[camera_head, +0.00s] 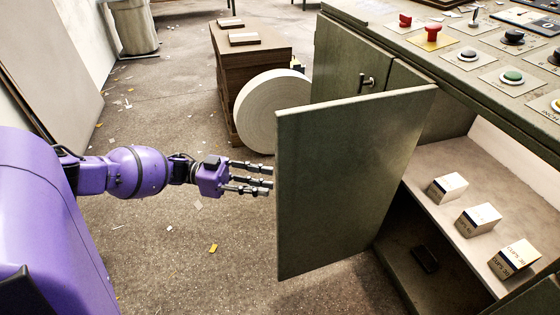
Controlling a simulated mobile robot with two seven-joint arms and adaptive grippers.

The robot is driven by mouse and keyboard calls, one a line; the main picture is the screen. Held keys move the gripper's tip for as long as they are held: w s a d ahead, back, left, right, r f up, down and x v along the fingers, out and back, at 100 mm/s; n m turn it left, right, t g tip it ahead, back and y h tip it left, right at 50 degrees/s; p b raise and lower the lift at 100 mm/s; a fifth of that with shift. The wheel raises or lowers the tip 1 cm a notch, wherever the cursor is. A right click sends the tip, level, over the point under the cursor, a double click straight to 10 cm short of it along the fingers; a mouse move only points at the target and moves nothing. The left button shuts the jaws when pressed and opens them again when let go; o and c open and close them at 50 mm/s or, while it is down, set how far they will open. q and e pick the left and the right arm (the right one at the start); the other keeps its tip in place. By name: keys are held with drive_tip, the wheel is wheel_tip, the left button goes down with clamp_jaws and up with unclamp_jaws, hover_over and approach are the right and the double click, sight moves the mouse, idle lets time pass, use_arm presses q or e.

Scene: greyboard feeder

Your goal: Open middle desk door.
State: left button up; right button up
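The green desk (355,28) stands at the right. One of its doors (350,180), likely the middle one, is swung far out, and the compartment to its right shows open. Another door (340,70) with a dark handle (367,81) is shut to the left of it. My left gripper (270,177) is at the free left edge of the open door, its fingers spread and pointing at it. It holds nothing that I can see; whether the tips touch the door I cannot tell. My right gripper is out of view.
Small boxes (477,219) stand on the compartment shelf (435,160), and a dark object (425,258) lies below. Buttons, including a red one (432,32), cover the desk top. A white roll (270,112) and stacked brown board (222,75) stand behind the door. The floor at left is mostly clear.

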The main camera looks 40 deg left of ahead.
use_arm(q)
drive_tip(key=shift+v, duration=2.15)
